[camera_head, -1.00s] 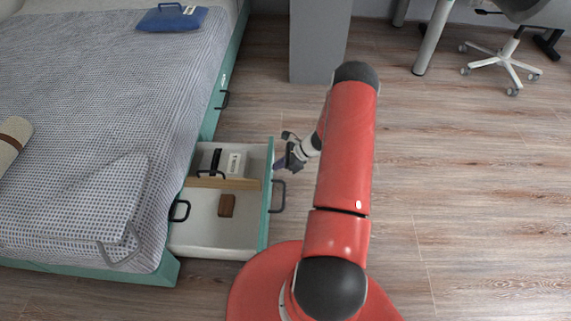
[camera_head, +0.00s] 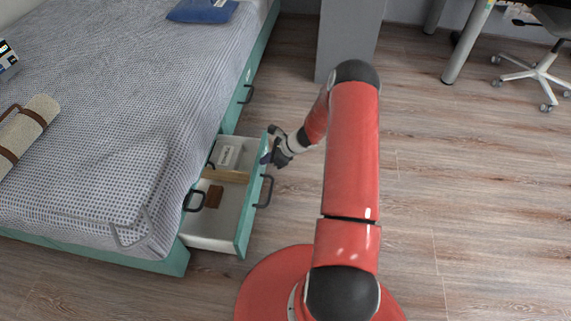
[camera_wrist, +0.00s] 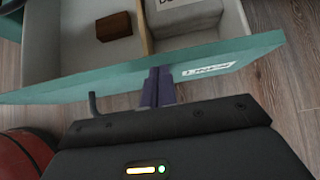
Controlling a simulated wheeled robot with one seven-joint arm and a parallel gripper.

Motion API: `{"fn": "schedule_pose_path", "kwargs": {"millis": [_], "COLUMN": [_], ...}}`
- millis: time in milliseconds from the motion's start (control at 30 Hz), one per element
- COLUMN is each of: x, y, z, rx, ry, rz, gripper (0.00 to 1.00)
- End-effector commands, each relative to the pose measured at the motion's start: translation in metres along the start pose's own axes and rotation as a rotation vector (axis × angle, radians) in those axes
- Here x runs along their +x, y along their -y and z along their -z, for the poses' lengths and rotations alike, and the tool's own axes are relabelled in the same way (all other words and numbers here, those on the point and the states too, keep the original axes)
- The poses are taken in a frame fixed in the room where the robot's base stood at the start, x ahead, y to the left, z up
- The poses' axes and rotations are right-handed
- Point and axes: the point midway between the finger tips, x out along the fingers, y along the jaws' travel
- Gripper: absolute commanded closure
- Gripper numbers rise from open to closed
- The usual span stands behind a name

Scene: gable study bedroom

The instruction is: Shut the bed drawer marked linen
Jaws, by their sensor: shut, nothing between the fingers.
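An open teal-fronted drawer (camera_head: 254,198) juts from the near end of the bed's side, partly out. Its dark handle (camera_head: 265,191) is on the front. In the wrist view a white label (camera_wrist: 208,71) is on the drawer front (camera_wrist: 95,87); I cannot read its word for sure. My gripper (camera_head: 270,158) is shut and empty, at the far end of the drawer front. In the wrist view its fingers (camera_wrist: 157,88) meet the front between handle and label and seem to touch it. A second bed drawer (camera_head: 247,84), farther along, is shut.
The open drawer holds a brown block (camera_head: 214,196), a wooden divider (camera_head: 226,176) and a white box (camera_head: 229,156). The bed (camera_head: 110,110) is at left. A grey panel (camera_head: 348,40) stands behind my arm. A wheeled chair (camera_head: 535,70) is at back right. The floor at right is clear.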

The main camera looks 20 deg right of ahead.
Motion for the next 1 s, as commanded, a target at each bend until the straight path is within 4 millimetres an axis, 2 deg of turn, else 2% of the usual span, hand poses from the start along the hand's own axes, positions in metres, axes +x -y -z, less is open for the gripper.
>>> {"fn": "schedule_pose_path", "kwargs": {"millis": [33,200,500,733,1000], "x": [0.014,0.046,0.087,0.103,0.106], "y": [-0.001,-0.001,-0.001,-0.001,0.0], "z": [-0.009,-0.041,-0.084,-0.101,-0.105], "rx": [-0.005,-0.005,-0.003,-0.001,0.001], "ry": [0.001,0.0,-0.001,-0.002,-0.002], "rz": [-0.004,-0.003,-0.002,-0.001,0.0], "gripper": [1.0,1.0,1.0,1.0,1.0]}}
